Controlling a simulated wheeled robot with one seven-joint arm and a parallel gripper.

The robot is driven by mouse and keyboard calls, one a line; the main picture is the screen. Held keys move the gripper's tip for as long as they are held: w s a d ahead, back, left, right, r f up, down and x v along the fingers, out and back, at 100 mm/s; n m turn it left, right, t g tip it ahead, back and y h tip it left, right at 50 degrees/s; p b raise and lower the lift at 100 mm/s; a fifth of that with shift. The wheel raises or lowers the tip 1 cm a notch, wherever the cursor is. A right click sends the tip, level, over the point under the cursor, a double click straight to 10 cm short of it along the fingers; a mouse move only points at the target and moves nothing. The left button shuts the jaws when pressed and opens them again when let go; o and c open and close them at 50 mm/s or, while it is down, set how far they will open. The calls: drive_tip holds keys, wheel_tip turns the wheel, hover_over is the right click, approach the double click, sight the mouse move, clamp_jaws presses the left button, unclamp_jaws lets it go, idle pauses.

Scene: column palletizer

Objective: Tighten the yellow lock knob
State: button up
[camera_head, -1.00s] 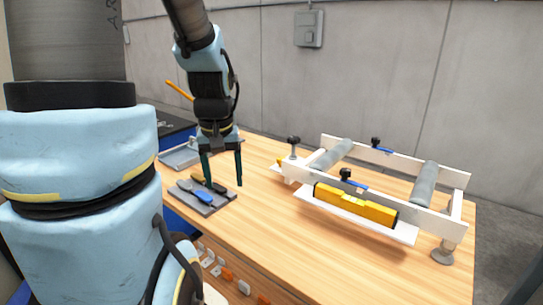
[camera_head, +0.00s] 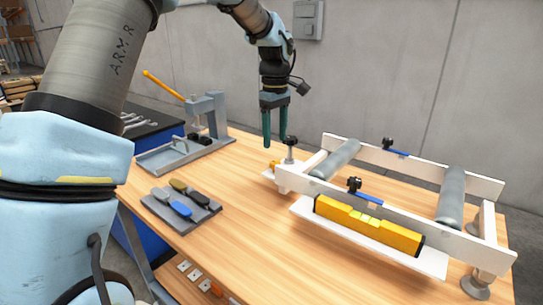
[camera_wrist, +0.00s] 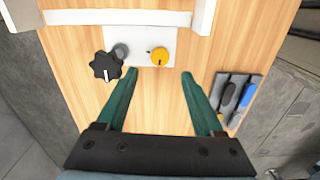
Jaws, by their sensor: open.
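The yellow lock knob (camera_wrist: 159,56) sits on a white plate (camera_wrist: 141,38) in the wrist view, beside a black star knob (camera_wrist: 105,66) and a grey post. In the head view the yellow knob (camera_head: 275,163) shows small at the near-left end of the white roller frame. My gripper (camera_head: 273,143) hangs above that end, fingers pointing down. In the wrist view my gripper (camera_wrist: 153,75) is open and empty, with its green fingers apart. The knob lies between the lines of the fingers, just beyond their tips, nearer the right one. Nothing touches it.
The white roller frame (camera_head: 400,207) with a yellow level (camera_head: 368,225) fills the table's right side. A grey tray (camera_head: 182,213) of coloured-handled tools lies at left. A grey press (camera_head: 205,120) with an orange lever stands behind. The table's middle is clear.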

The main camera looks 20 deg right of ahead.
sight(275, 162)
wheel_tip(275, 162, down, 7)
drive_tip(key=shift+f+p, duration=0.1)
drive_tip(key=shift+p, duration=0.65)
drive_tip(key=shift+c, duration=0.2)
clamp_jaws()
